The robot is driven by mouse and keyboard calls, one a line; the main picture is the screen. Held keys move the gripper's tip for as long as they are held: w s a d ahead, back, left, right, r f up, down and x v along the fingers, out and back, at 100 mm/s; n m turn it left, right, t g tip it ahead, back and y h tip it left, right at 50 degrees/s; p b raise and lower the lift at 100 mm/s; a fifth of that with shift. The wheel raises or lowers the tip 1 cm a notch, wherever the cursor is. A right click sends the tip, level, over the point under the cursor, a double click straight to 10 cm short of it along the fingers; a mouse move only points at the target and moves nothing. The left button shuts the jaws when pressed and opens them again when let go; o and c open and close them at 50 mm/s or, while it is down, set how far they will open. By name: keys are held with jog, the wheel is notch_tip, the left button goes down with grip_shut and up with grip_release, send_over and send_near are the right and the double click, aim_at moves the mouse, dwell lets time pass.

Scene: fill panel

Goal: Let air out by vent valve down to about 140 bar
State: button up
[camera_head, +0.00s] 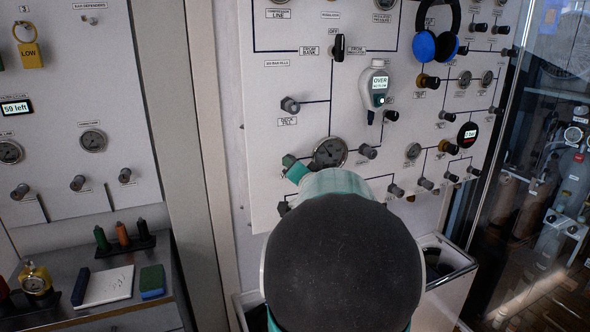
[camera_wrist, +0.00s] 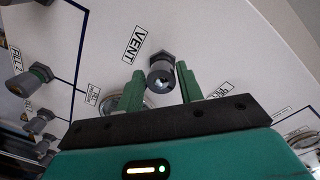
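The vent valve (camera_wrist: 161,74), a dark knob with a pale round end, sticks out of the white panel beside the VENT label (camera_wrist: 134,43) in the wrist view. My gripper (camera_wrist: 157,80) is open, with one green finger on each side of the knob in the picture. I cannot tell whether either finger touches it. In the head view my arm hides most of the gripper, and a green part shows beside a round gauge (camera_head: 330,152). The gauge's reading is too small to make out. Part of a gauge (camera_wrist: 150,101) also shows behind the fingers.
A handheld meter (camera_head: 376,88) with a display reading OVER hangs above the gauge. Blue headphones (camera_head: 436,46) hang at upper right. Several other knobs crowd the panel, including one by FILL 2 (camera_wrist: 30,80). A side shelf (camera_head: 105,309) holds a notepad and small bottles.

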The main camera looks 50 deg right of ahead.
jog(key=shift+o, duration=1.1)
jog(key=shift+s, duration=0.1)
jog(key=v, duration=1.3)
jog(key=shift+s+a, duration=0.2)
jog(key=shift+w+r, duration=0.1)
jog(key=shift+r, duration=0.1)
